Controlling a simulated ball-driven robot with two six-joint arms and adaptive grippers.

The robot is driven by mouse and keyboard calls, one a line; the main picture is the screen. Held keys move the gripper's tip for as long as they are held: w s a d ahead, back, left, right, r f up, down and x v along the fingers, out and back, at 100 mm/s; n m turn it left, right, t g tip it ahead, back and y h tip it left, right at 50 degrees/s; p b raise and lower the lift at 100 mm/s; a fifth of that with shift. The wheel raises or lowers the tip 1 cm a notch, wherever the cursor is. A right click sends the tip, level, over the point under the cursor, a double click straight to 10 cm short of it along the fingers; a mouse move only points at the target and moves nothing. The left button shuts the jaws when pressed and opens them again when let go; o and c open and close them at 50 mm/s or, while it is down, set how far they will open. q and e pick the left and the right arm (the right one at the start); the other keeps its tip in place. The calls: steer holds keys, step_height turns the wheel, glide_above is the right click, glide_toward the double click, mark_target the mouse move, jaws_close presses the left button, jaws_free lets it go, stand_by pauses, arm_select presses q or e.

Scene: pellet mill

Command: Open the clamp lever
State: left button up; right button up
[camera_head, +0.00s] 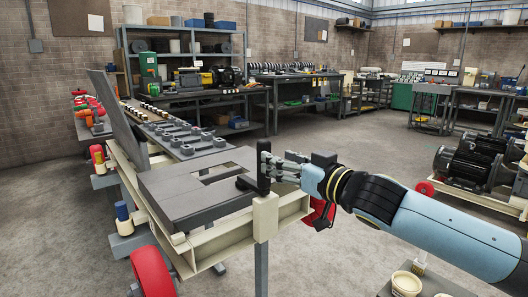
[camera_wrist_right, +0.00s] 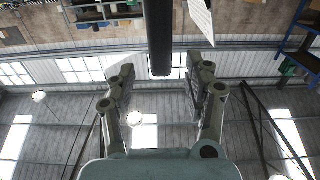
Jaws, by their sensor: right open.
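The clamp lever (camera_head: 263,167) is a black upright handle at the near corner of the cream machine frame, above a cream post. My right gripper (camera_head: 283,168) comes in from the right, its fingertips close beside the lever. In the right wrist view the lever is a dark bar (camera_wrist_right: 159,38) coming down from the top edge, its end between the spread fingertips of my right gripper (camera_wrist_right: 162,78). The gripper is open, with gaps to the bar on both sides. Whether a finger touches the lever in depth I cannot tell. My left gripper is out of view.
Dark grey plates (camera_head: 185,195) lie on the cream frame (camera_head: 215,240), with a tall grey panel (camera_head: 120,115) standing at its left. A red wheel (camera_head: 153,270) is at the lower left. Cream tubs (camera_head: 407,283) stand at lower right.

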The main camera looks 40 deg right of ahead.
mark_target(258, 173)
steer(key=w+b, duration=0.1)
steer(key=w, duration=0.1)
steer(key=w+b, duration=0.2)
steer(key=w, duration=0.1)
steer(key=shift+a+f, duration=0.15)
steer(key=shift+a, duration=0.05)
steer(key=shift+w, duration=0.55)
steer(key=shift+r, duration=0.2)
jaws_close()
